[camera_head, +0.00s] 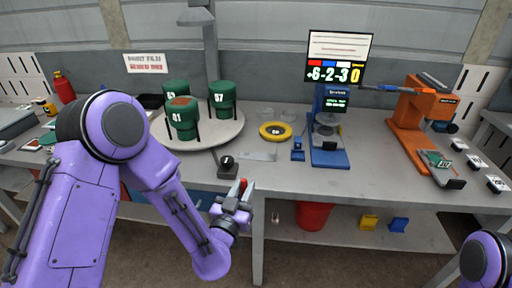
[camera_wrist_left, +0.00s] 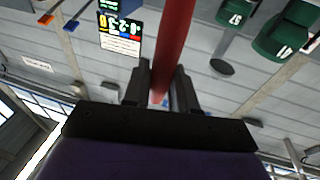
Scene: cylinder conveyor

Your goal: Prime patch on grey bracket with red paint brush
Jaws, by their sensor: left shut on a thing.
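My left gripper (camera_head: 236,207) is in front of the table's front edge, shut on a red paint brush (camera_head: 243,184). In the left wrist view the fingers (camera_wrist_left: 164,92) close around the red brush (camera_wrist_left: 174,45), seen as a long red rod between them; its bristles cannot be made out. A flat grey piece (camera_head: 258,155), which may be the grey bracket, lies on the table beyond the gripper, apart from the brush. I cannot make out a patch on it. My right gripper is out of view; only part of that arm shows at lower right.
A black block with a stick (camera_head: 227,166) stands near the table edge. Behind are a round turntable (camera_head: 225,137) with green cylinders, a yellow ring (camera_head: 275,131), a blue stand (camera_head: 328,155) and an orange machine (camera_head: 408,118). Table between blue stand and orange machine is clear.

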